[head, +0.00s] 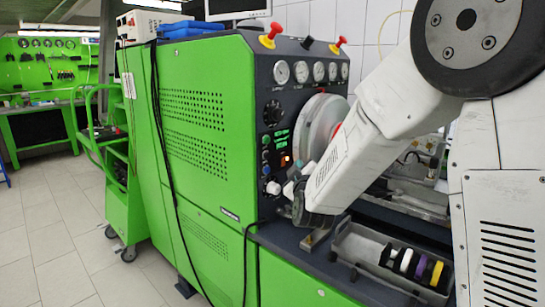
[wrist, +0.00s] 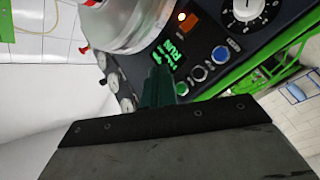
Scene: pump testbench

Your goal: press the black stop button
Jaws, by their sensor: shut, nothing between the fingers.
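The dark control panel of the green testbench (head: 195,140) carries a column of small round buttons (head: 266,155) beside a green-lit display. Contact with the panel cannot be made out. In the head view my arm hides the fingertips.
An orange-lit switch (wrist: 187,21) and a large dial (wrist: 246,8) sit near the buttons. A large pale round housing (head: 323,122) bulges right of the panel. Gauges (head: 301,72) line the top. A grey tray (head: 385,262) with coloured rolls lies below my arm.

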